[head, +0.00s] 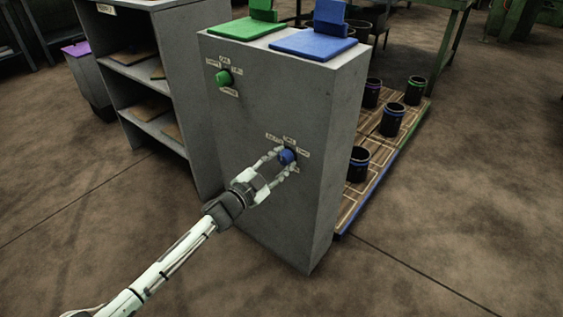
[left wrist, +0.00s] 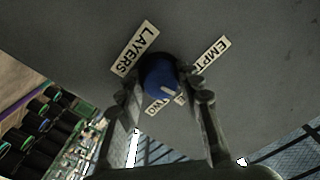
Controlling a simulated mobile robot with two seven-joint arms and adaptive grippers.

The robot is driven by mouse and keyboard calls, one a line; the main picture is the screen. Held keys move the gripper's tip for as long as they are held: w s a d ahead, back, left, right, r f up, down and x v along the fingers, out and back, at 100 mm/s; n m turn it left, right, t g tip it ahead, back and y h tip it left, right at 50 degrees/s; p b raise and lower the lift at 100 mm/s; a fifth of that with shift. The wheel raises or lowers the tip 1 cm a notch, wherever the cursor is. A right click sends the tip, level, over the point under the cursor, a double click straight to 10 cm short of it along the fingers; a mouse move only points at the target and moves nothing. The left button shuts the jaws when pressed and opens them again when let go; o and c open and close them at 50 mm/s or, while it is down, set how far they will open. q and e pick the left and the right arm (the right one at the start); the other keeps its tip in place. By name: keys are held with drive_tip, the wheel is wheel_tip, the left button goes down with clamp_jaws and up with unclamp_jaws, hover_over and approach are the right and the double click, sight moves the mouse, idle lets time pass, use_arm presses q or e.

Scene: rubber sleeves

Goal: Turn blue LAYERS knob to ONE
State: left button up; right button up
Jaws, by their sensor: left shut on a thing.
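The blue LAYERS knob (head: 287,156) is on the front of the grey cabinet (head: 265,95), low and to the right. My left gripper (head: 284,161) reaches it from the lower left, its two fingers shut on the knob's sides. In the left wrist view the knob (left wrist: 158,72) sits between the fingertips. The LAYERS label (left wrist: 135,48) and EMPTY label (left wrist: 214,53) are clear there, and a TWO label (left wrist: 152,106) shows lower down. Another label beside it is partly hidden. A pale mark shows on the knob's lower side; I cannot tell its exact heading. My right gripper is out of view.
A green knob (head: 223,77) with its own labels is higher on the same cabinet face. Green and blue pads (head: 314,41) lie on top. A grey shelf (head: 157,128) stands to the left. Several black sleeves (head: 392,119) stand on a patterned board to the right. Floor in front is clear.

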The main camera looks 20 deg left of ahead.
use_arm(q)
drive_tip(key=shift+m, duration=0.8)
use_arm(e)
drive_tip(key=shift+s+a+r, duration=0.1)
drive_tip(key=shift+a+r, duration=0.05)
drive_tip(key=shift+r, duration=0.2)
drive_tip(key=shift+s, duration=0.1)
use_arm(q)
drive_tip(key=o, duration=1.2)
drive_tip(key=shift+c, duration=0.2)
drive_tip(key=v, duration=1.2)
